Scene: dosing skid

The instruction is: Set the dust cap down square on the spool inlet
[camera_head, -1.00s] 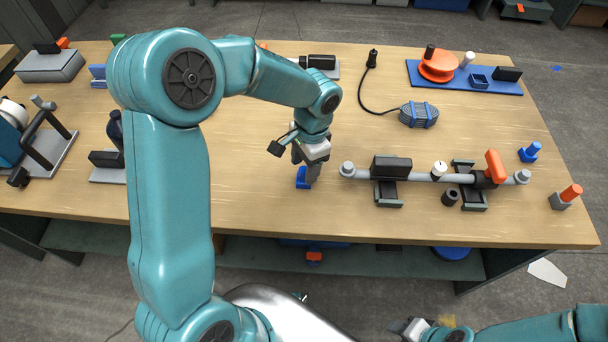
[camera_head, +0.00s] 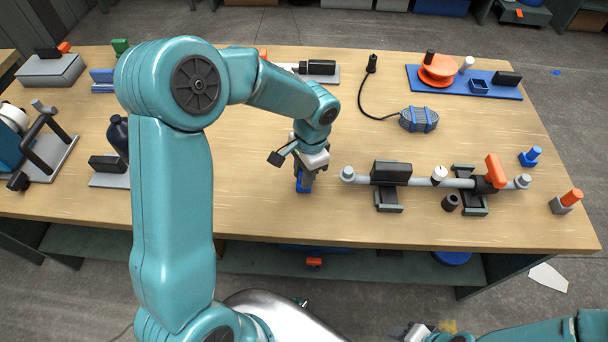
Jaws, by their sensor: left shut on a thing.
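A dark short cylinder (camera_head: 451,202) stands before the spool. A blue fitting (camera_head: 530,156) and an orange-topped block (camera_head: 566,201) are at right. Bare wood (camera_head: 260,215) lies in front of my left gripper.

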